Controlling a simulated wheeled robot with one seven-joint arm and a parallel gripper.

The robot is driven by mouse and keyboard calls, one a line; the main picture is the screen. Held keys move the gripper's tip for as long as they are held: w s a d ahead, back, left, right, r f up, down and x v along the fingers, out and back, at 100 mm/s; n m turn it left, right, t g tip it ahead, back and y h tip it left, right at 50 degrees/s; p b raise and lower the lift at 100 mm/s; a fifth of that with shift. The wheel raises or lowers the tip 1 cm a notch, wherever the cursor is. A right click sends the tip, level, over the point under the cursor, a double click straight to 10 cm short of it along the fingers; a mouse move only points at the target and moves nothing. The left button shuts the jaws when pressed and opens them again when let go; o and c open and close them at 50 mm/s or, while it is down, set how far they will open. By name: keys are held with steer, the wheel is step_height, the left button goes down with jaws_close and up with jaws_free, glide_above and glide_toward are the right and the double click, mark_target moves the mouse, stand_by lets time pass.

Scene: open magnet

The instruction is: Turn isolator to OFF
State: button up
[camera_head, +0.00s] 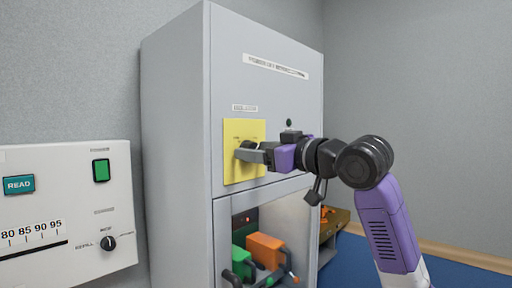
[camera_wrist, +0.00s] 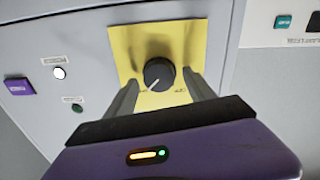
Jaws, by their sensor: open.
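The isolator is a dark round knob on a yellow plate (camera_head: 231,168) on the front of a tall grey cabinet. In the wrist view the knob (camera_wrist: 159,74) shows whole on the yellow plate (camera_wrist: 185,40), with a light pointer line toward its lower left. Small markings beside it are too blurred to read. My gripper (camera_wrist: 162,97) is open, with one finger on each side of the knob's lower part. I cannot tell whether the fingers touch it. In the head view my gripper (camera_head: 249,151) partly covers the knob.
The grey cabinet (camera_head: 175,160) has an open lower bay with a green item (camera_head: 243,243) and an orange item (camera_head: 265,249). A white panel (camera_head: 65,215) with a dial and buttons stands at left. Blue floor is clear at right.

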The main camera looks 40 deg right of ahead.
steer(key=shift+w, duration=0.25)
steer(key=c, duration=1.4)
steer(key=shift+o, duration=0.2)
